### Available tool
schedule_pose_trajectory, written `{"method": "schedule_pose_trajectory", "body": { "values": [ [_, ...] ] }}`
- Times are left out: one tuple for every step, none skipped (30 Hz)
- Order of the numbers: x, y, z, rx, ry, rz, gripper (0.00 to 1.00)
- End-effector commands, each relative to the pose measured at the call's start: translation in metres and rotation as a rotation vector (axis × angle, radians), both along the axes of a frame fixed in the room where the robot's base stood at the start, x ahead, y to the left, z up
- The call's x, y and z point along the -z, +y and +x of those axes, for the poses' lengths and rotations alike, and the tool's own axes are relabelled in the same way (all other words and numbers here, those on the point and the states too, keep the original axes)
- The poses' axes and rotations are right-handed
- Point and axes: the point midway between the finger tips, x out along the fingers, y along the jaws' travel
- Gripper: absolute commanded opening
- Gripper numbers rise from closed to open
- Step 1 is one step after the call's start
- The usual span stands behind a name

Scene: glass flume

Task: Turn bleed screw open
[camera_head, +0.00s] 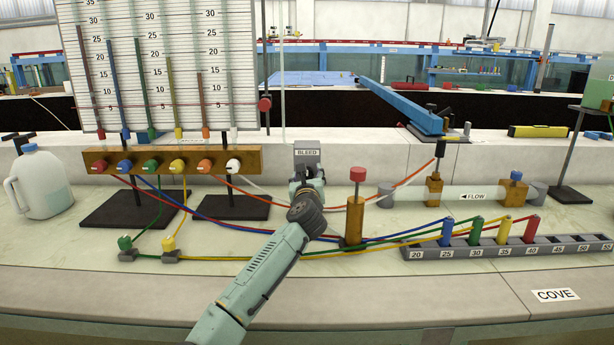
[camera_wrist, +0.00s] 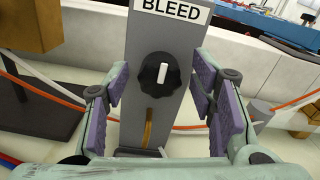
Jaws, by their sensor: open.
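The bleed screw (camera_wrist: 160,75) is a dark scalloped knob with a white line, on a grey post in the wrist view. The line stands nearly upright, tilted slightly. A BLEED label (camera_wrist: 171,9) sits above it; this label also shows in the head view (camera_head: 307,152). A short brass-coloured tube (camera_wrist: 149,126) hangs below the knob. My gripper (camera_wrist: 160,90) is open in the wrist view, with purple pads left and right of the knob, apart from it. In the head view my gripper (camera_head: 306,172) is in front of the post and hides the knob.
A wooden manifold (camera_head: 172,160) with coloured knobs stands left of the post. A wooden post with a red cap (camera_head: 356,176) stands close on the right. Coloured tubes cross the bench around my arm, leading to a numbered rack (camera_head: 512,250). The front bench is mostly clear.

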Motion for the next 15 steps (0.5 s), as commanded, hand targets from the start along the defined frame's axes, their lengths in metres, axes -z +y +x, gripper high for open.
{"method": "schedule_pose_trajectory", "body": {
  "values": [
    [-0.0001,0.0,-0.0001,0.0,0.0,0.0,0.51],
    [-0.0002,0.0,-0.0001,0.0,0.0,0.0,0.51],
    [-0.0002,0.0001,-0.0002,0.0,0.0,0.0,0.51],
    [-0.0002,0.0001,-0.0002,0.0,0.0,0.0,0.5],
    [-0.0002,0.0001,-0.0002,0.0,0.0,0.0,0.48],
    [-0.0002,0.0001,-0.0002,0.0,0.0,0.0,0.46],
    [-0.0002,0.0002,-0.0003,0.0,0.0,0.0,0.44],
    [-0.0002,0.0002,-0.0003,0.0,0.0,0.0,0.42],
    [-0.0002,0.0002,-0.0003,0.0,0.0,0.0,0.39],
    [-0.0002,0.0002,-0.0003,0.0,0.0,0.0,0.37],
    [-0.0003,0.0003,-0.0003,0.0,0.0,0.0,0.35],
    [-0.0002,0.0002,-0.0003,0.0,0.0,0.0,0.32],
    [-0.0002,0.0002,-0.0003,0.0,0.0,0.0,0.3],
    [-0.0002,0.0002,-0.0004,0.0,0.0,0.0,0.28],
    [-0.0002,0.0002,-0.0004,0.0,0.0,0.0,0.26]
  ]
}}
